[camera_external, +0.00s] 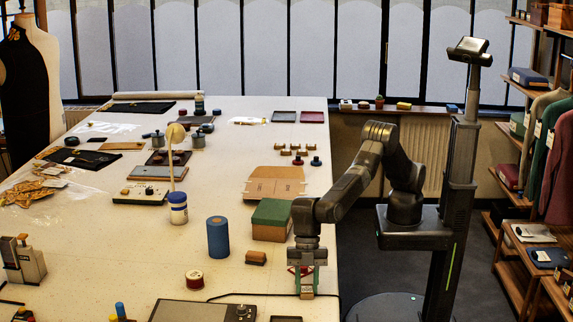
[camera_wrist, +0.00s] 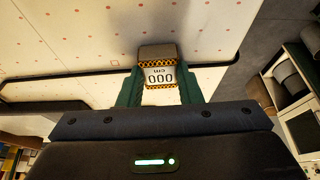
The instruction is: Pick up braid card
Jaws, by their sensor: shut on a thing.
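The braid card (camera_wrist: 160,76) is a small block with a white label reading "000 cm" and yellow-and-black patterned bands. In the wrist view it sits between the two green fingers of my gripper (camera_wrist: 160,92), which is shut on it. In the external view my gripper (camera_external: 307,283) points down near the right edge of the table, and a small brown part of the card (camera_external: 306,295) shows below the fingers. Most of the card is hidden there, and I cannot tell whether it touches the table.
A green-topped box (camera_external: 271,215) stands just behind and left of my gripper. A small brown block (camera_external: 256,258), a red-and-white spool (camera_external: 194,278) and a blue cylinder (camera_external: 218,237) are to the left. A grey device (camera_external: 203,311) with a dark cable lies in front.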

